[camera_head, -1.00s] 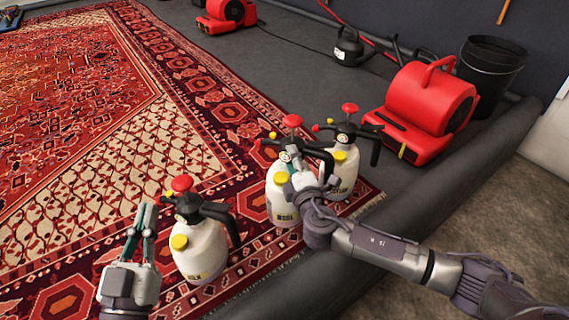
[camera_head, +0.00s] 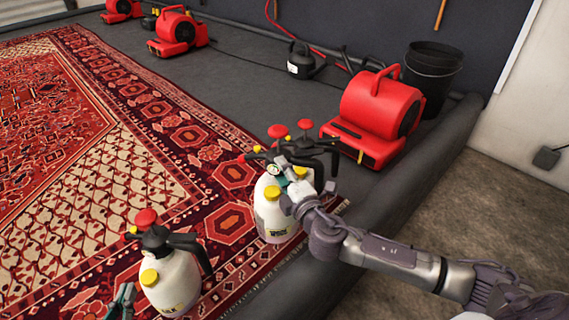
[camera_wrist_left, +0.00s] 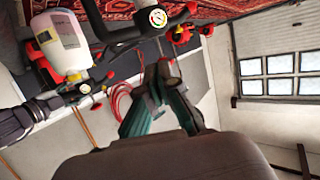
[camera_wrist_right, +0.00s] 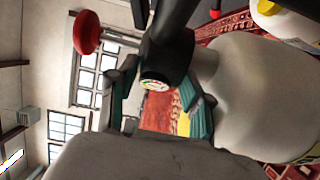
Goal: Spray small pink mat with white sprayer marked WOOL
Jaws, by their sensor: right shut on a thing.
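The white sprayer (camera_head: 270,213) has a yellow cap, a red pump knob and a small label low on its body; its lettering is too small to read now. My right gripper (camera_head: 287,181) is shut on it near its top. It stays upright over the rug edge; I cannot tell if its base is touching. Its dark handle and gauge (camera_wrist_right: 155,84) show in the right wrist view. My left gripper (camera_head: 121,303) is open and empty at the lower left, beside another white sprayer (camera_head: 172,284). The small pink mat is not in view.
A third sprayer (camera_head: 318,171) stands close behind the held one, partly hidden. A large patterned rug (camera_head: 75,190) covers the left. A dark raised edge (camera_head: 405,205) borders the pit.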

